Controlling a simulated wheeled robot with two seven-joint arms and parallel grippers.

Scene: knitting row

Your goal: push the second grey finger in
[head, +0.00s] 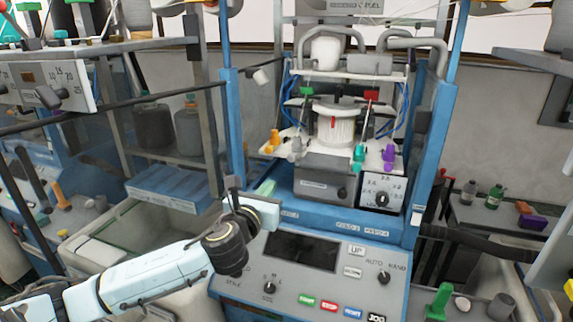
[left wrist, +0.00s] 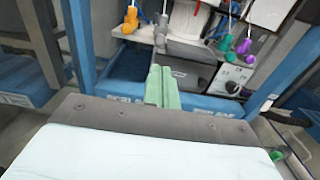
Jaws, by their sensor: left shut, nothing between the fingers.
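A grey finger (head: 295,149) hangs at the front left edge of the white plate on the knitting machine, just right of an orange finger (head: 272,142). It also shows in the left wrist view (left wrist: 161,29). I cannot tell whether it is the second one. My left gripper (head: 266,188) is in front of and below this plate, apart from the fingers. Its pale green fingertips show shut and empty in the left wrist view (left wrist: 160,75), pointing toward the machine below the grey finger. My right gripper is not in view.
A teal finger (head: 358,155) and a purple finger (head: 389,154) sit at the plate's right side. A dial box (head: 381,193) stands below them. Blue posts (head: 232,130) flank the machine. A control panel (head: 300,275) slopes in front, below my gripper.

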